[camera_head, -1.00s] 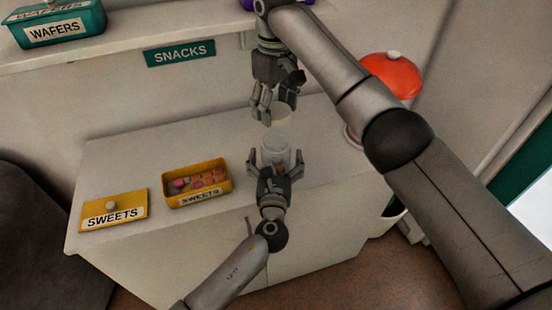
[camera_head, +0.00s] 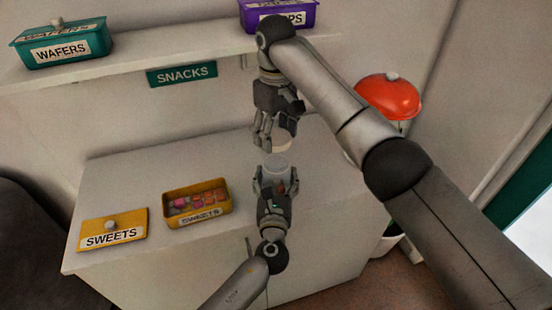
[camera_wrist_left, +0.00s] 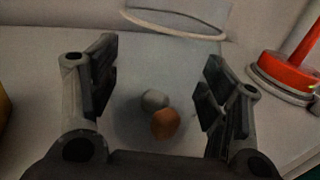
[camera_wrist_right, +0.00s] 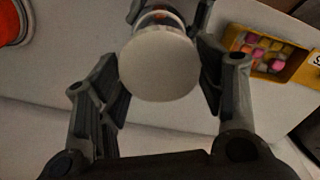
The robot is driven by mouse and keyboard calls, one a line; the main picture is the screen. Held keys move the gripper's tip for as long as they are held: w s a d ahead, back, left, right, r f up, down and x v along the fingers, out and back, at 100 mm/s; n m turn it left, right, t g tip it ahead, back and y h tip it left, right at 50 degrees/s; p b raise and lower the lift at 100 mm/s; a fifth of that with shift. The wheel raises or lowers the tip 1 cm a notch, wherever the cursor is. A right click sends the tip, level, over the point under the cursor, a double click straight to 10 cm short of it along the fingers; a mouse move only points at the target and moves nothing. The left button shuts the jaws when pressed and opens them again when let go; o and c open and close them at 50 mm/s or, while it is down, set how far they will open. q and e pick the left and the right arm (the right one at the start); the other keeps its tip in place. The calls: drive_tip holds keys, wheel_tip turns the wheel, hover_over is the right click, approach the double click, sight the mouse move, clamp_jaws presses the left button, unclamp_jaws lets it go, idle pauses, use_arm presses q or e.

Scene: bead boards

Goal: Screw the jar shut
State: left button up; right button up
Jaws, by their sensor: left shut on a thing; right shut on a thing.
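The clear jar (camera_head: 278,164) stands upright with a few sweets inside. My left gripper (camera_head: 276,182) is shut around its sides. In the left wrist view, a brown sweet (camera_wrist_left: 165,123) and a grey one (camera_wrist_left: 154,99) show through the glass. My right gripper (camera_head: 278,140) is above, pointing down, shut on the pale round lid (camera_head: 282,144). The lid's flat top (camera_wrist_right: 159,66) fills the space between the fingers in the right wrist view, covering most of the jar. The lid is over the jar mouth, apparently with a small gap; contact is not clear.
On the white counter (camera_head: 130,185) left of the jar are a yellow sweets box (camera_head: 198,217) and its separate lid (camera_head: 113,237). A red lamp (camera_head: 388,95) stands to the right. The shelf above carries a teal wafers box (camera_head: 62,52) and a purple box (camera_head: 255,17).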

drive_tip(key=shift+d+f, duration=0.1)
drive_tip(key=shift+f, duration=1.6)
drive_tip(key=shift+s+f, duration=0.1)
drive_tip(key=shift+f, duration=0.8)
drive_tip(key=shift+f, duration=0.55)
